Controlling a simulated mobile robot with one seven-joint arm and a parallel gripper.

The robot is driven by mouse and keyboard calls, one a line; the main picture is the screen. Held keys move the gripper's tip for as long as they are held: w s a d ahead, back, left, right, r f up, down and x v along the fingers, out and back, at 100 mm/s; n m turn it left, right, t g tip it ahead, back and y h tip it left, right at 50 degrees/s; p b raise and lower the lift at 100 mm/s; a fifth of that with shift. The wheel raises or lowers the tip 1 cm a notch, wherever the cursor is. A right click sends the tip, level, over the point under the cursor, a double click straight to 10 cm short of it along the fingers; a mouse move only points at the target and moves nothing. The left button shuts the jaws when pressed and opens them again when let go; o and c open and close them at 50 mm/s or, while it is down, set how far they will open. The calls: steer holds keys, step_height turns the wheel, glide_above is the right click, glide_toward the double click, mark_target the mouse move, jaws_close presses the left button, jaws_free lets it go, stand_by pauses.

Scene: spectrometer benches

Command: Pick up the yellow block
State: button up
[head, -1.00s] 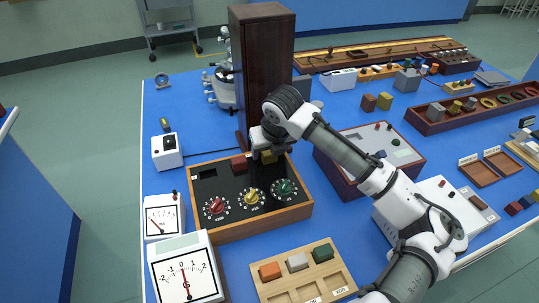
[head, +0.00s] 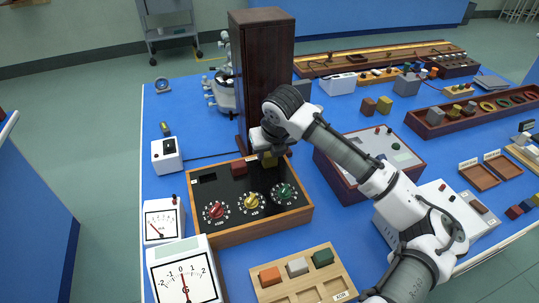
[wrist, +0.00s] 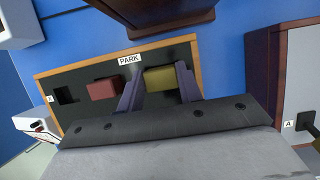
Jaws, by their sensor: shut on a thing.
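The yellow block (wrist: 160,78) sits at the back of a black-topped panel (wrist: 75,75), just below the PARK label, in the wrist view. My gripper (wrist: 158,83) is shut on it, one finger on each side. I cannot tell whether the block is clear of the panel. In the head view the yellow block (head: 271,160) shows partly, below my gripper (head: 267,153), at the back right of the wooden-framed panel (head: 222,186).
A red block (wrist: 104,89) stands left of the yellow one. Red, yellow and green dials (head: 251,200) line the panel's front. A tall dark wooden cabinet (head: 262,70) rises just behind. A grey-topped box (head: 355,150) stands to the right.

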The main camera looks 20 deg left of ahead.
step_height(320, 180, up, 18)
steer(key=b, duration=0.2)
step_height(320, 180, up, 4)
steer(key=p, duration=0.4)
glide_above(269, 154)
